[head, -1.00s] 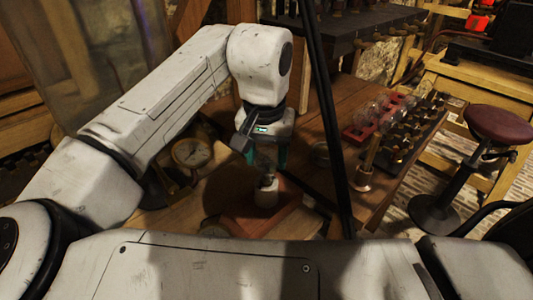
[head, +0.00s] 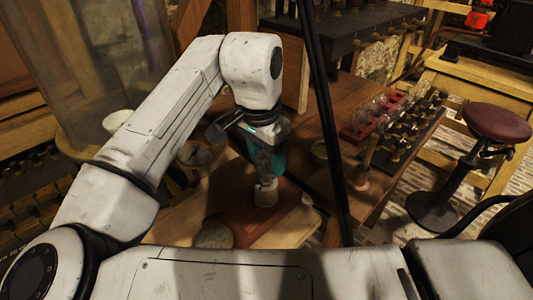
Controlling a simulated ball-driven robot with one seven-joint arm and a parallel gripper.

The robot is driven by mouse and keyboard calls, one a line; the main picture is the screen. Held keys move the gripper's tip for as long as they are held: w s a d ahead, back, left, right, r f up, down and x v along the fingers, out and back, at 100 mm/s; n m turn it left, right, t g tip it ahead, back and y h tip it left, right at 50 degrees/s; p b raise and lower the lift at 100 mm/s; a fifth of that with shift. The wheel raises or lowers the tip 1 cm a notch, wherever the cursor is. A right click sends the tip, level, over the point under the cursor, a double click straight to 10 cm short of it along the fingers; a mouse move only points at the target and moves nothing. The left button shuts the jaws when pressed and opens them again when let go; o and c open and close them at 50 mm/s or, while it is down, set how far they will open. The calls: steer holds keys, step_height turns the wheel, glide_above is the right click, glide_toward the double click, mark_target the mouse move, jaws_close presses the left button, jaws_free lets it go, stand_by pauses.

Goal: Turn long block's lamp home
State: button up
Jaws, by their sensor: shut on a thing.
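My gripper (head: 267,177) points down over a small pale socket (head: 266,194) and is shut on what looks like the lamp at its top. The fingers hide most of the lamp, so I cannot tell how far it sits in the socket. The socket stands upright on a reddish-brown wooden block (head: 245,215), partly hidden by my own body. I cannot tell the block's full length.
A red rack of clear bulbs (head: 361,132) and a dark rack of brass-coloured parts (head: 408,135) stand on the table to the right. A dark pole (head: 330,130) crosses the view. A round gauge (head: 195,154) lies left. A red stool (head: 497,122) stands right.

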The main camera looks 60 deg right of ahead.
steer(key=m, duration=0.5)
steer(key=shift+m+g+p, duration=0.3)
steer(key=shift+m+p, duration=0.05)
steer(key=shift+m, duration=0.45)
steer(key=shift+y, duration=0.3)
steer(key=m, duration=0.5)
steer(key=shift+s+a, duration=0.1)
steer(key=o, duration=1.2)
steer(key=shift+o, duration=0.2)
